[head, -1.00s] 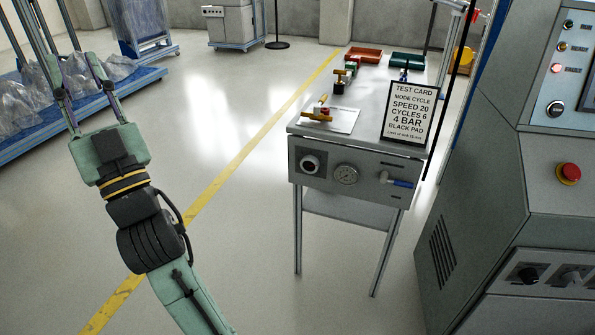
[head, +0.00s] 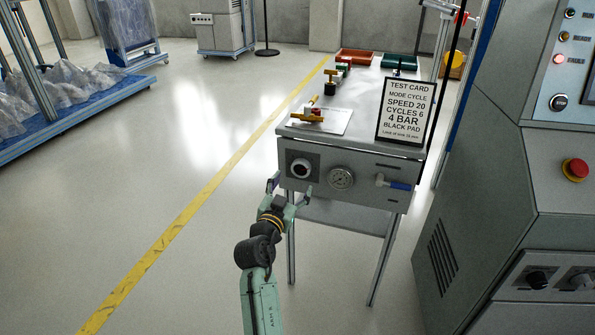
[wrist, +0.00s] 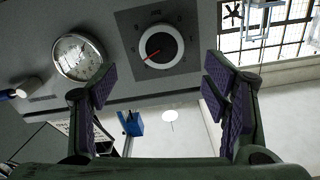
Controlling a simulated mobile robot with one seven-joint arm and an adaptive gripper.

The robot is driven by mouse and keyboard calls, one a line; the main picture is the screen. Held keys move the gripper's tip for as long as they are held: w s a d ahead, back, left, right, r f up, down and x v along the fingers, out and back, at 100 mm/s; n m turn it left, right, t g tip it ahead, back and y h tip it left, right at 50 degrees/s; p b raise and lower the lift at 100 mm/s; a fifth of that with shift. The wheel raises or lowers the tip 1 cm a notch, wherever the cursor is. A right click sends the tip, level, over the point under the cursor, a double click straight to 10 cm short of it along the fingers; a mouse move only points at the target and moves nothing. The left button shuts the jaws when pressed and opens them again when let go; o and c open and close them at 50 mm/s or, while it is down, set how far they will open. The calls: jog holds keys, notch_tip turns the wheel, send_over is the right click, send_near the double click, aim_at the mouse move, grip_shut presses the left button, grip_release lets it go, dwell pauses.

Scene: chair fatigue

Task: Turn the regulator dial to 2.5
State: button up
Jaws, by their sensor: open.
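My gripper (head: 289,188) is open and empty, just in front of and below the dial. In the wrist view the two purple-padded fingers (wrist: 160,90) stand apart, with the dial above and between them, not touching it.
A round pressure gauge (head: 341,178) and a blue-handled valve (head: 394,183) sit right of the dial. A test card (head: 405,112) stands on the cabinet top (head: 350,146). A grey machine (head: 490,180) stands at right.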

aim_at(300, 170)
jog(key=p+x, duration=0.1)
jog(key=x, duration=0.6)
jog(key=shift+a, duration=0.1)
jog(key=shift+c, duration=0.5)
jog(key=c, duration=1.1)
jog(key=shift+o, duration=0.2)
